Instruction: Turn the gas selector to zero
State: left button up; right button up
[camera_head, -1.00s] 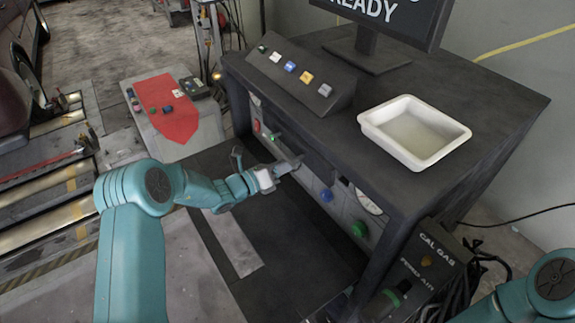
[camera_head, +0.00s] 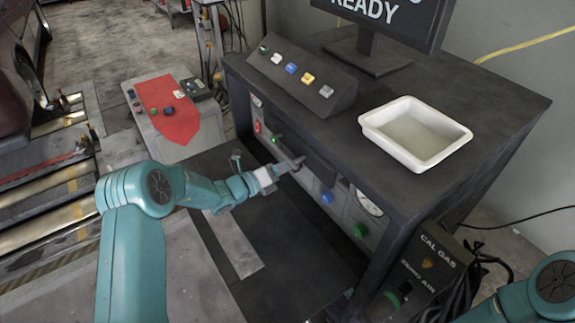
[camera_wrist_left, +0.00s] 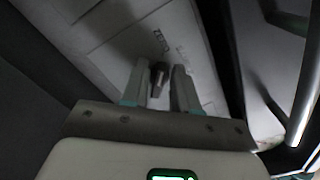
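The gas selector (camera_wrist_left: 158,75) shows in the left wrist view as a small dark knob with a bar-shaped grip on a pale panel (camera_wrist_left: 90,35). My left gripper (camera_wrist_left: 159,72) is open, with one finger on each side of the knob. Narrow gaps seem to remain, and contact cannot be told. In the head view my left gripper (camera_head: 297,163) is at the front panel of the dark cabinet and hides the selector. My right gripper is out of view.
Blue (camera_head: 327,197) and green (camera_head: 360,231) knobs and a round gauge (camera_head: 368,202) are right of the gripper; a red button (camera_head: 257,127) is left. The cabinet top (camera_head: 480,130) overhangs the panel and bears a white tray (camera_head: 432,160). A CAL GAS box (camera_head: 435,262) stands lower right.

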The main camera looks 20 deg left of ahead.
pick_arm(q)
jog(key=shift+o, duration=0.6)
jog(key=shift+s+a, duration=0.2)
jog(key=shift+a, duration=0.05)
jog(key=b+v, duration=0.2)
jog(key=v, duration=1.3)
jog(key=shift+s+a, duration=0.2)
jog(key=shift+s, duration=0.1)
jog(key=shift+r, duration=0.1)
